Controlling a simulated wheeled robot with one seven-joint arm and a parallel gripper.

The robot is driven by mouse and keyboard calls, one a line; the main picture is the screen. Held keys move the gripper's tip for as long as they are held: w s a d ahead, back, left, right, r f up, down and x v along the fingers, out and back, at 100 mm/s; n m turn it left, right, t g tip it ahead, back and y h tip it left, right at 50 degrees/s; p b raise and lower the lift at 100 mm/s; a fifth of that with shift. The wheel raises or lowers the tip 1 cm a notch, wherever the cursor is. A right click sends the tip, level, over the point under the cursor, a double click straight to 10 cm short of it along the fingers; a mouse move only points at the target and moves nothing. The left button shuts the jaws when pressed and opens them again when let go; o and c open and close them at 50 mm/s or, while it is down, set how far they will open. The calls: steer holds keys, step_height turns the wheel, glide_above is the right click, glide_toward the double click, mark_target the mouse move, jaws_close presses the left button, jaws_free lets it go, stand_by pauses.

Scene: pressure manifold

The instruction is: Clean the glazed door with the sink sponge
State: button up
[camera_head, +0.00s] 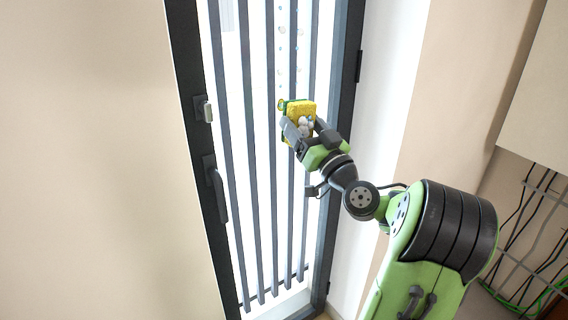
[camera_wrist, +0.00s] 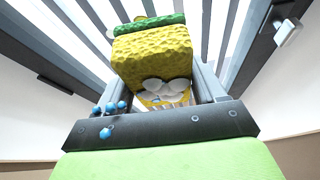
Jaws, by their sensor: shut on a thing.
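The glazed door (camera_head: 247,170) has a dark frame and dark upright bars over bright glass. Small grey and bluish spots show on the glass above the sponge in the head view. My gripper (camera_head: 301,130) is shut on the yellow sponge (camera_head: 301,108), which has a green layer on the door side. In the wrist view the sponge (camera_wrist: 153,58) sits between the two fingers, with its green layer (camera_wrist: 150,27) towards the bars. The sponge is at or close in front of the bars; I cannot tell whether it touches. It hides part of the door.
A dark door handle (camera_head: 217,190) and a lock plate (camera_head: 203,108) are on the door's left side. A beige wall (camera_head: 90,160) stands at left. At right are a pale cabinet (camera_head: 540,90) and a wire rack with cables (camera_head: 530,240).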

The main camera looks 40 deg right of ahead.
steer(key=shift+s+a+r, duration=0.1)
steer(key=shift+s+r, duration=0.05)
steer(key=shift+r, duration=0.25)
steer(key=shift+w+r, duration=0.15)
steer(key=shift+w, duration=0.05)
steer(key=w+p, duration=0.3)
steer(key=w, duration=0.1)
steer(key=shift+w+d+r, duration=0.1)
steer(key=shift+d+r, duration=0.05)
steer(key=shift+d, duration=0.15)
steer(key=shift+w+d+f+p, duration=0.1)
steer(key=shift+w+f+p, duration=0.15)
steer(key=shift+w+p, duration=0.45)
steer(key=shift+w+d, duration=0.15)
steer(key=shift+w, duration=0.95)
steer(key=shift+s+d, duration=0.2)
steer(key=shift+d, duration=0.8)
steer(key=shift+s+d, duration=0.15)
steer(key=shift+d, duration=0.85)
